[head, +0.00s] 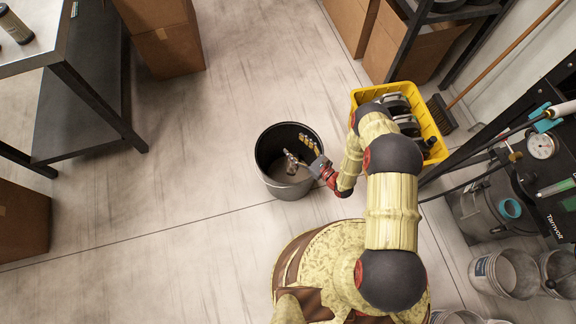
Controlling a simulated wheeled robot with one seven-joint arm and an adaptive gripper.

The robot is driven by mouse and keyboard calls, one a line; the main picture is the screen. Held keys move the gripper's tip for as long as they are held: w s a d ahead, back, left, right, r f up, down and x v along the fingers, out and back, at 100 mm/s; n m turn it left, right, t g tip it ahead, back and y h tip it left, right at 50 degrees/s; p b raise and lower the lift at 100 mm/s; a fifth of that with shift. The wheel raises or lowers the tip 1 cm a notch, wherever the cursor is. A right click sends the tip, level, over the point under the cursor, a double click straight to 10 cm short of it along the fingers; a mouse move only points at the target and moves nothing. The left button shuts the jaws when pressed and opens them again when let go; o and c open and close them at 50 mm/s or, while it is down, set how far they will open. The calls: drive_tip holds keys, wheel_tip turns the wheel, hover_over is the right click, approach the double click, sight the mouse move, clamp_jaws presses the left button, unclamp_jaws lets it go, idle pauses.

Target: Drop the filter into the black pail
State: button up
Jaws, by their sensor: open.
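The black pail (268,143) stands on the floor near the middle of the head view, with a dark inner wall and a greyer outside. My gripper (291,164) reaches in from the right over the pail's opening. It is open, and I see nothing held between its fingers. A small yellow-and-dark ribbed thing (308,144) shows against the right inner side of the pail. It may be the filter, but it is too small to be sure. My gripper and wrist hide part of the pail's right side.
A yellow crate (440,150) with grey and dark parts stands right of the pail, partly behind my arm. A dark-legged bench (95,95) is at upper left. Cardboard boxes (172,48) stand behind. Grey buckets (505,273) are at lower right. Floor left of the pail is clear.

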drive_tip(key=v, duration=1.2)
idle(0.4)
drive_tip(key=s+a+n+g+y, duration=0.1)
drive_tip(key=s+a+g+y, duration=0.1)
drive_tip(key=s+a+g, duration=0.5)
drive_tip(key=s+r+n+g+y, duration=0.2)
drive_tip(key=s+r+n+g, duration=0.3)
drive_tip(key=s+r+n, duration=0.15)
drive_tip(key=s+d+r+n+g+h+p, duration=0.1)
drive_tip(key=d+r+n+h, duration=0.4)
drive_tip(key=r, duration=0.7)
drive_tip(key=d+r+n+g+h+p, duration=0.15)
drive_tip(key=d+r+n+h, duration=0.35)
drive_tip(key=r, duration=0.8)
drive_tip(key=s+d+r+n+g+h+p, duration=0.15)
drive_tip(key=d+r+n+h, duration=0.4)
drive_tip(key=r, duration=0.65)
wheel_tip(320, 180, up, 24)
drive_tip(key=s+a+n+t+h+p, duration=0.1)
drive_tip(key=s+n+t+p, duration=0.1)
drive_tip(key=t, duration=0.6)
drive_tip(key=shift+a+n+t+p, duration=0.4)
drive_tip(key=shift+n+p, duration=0.15)
drive_tip(key=shift+n, duration=0.45)
